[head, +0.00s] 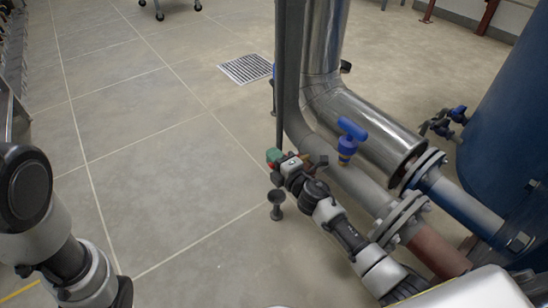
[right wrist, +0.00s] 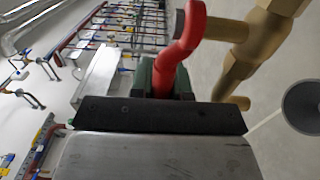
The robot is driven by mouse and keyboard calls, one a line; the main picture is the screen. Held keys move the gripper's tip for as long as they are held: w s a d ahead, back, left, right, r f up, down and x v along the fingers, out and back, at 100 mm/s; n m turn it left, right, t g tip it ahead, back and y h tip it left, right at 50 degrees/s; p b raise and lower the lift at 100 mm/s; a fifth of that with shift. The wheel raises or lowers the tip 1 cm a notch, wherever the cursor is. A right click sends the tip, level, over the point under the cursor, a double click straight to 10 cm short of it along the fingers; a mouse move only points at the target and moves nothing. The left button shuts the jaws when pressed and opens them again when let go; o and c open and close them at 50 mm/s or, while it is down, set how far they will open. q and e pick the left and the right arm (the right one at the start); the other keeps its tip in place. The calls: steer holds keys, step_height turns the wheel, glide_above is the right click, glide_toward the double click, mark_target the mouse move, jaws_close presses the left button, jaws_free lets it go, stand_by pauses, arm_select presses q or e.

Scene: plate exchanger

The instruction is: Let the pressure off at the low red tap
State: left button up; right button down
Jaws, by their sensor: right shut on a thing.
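The low red tap has a curved red lever (right wrist: 184,42) and a brass body (right wrist: 256,45), both close up in the right wrist view. My right gripper (right wrist: 168,85) is shut on the red lever, which runs down between its green finger pads. In the head view the same gripper (head: 274,157) is low beside the pipes, and the tap there is mostly hidden by it. A dark drain funnel (head: 277,197) stands just below; its grey mouth (right wrist: 304,104) shows at the right of the wrist view. No water is visible. My left gripper is out of the head view.
A tap with a blue handle (head: 350,130) stands on the grey pipe right of my gripper. A shiny clad pipe (head: 370,125) and a blue tank (head: 510,100) fill the right. Open tiled floor with a drain grate (head: 246,68) lies to the left.

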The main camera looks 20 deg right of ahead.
steer(key=shift+w, duration=0.1)
steer(key=shift+w+m+t+h, duration=0.35)
steer(key=shift+m+h, duration=0.45)
steer(key=shift+h, duration=0.4)
steer(key=c, duration=1.1)
jaws_free()
steer(key=shift+s, duration=0.1)
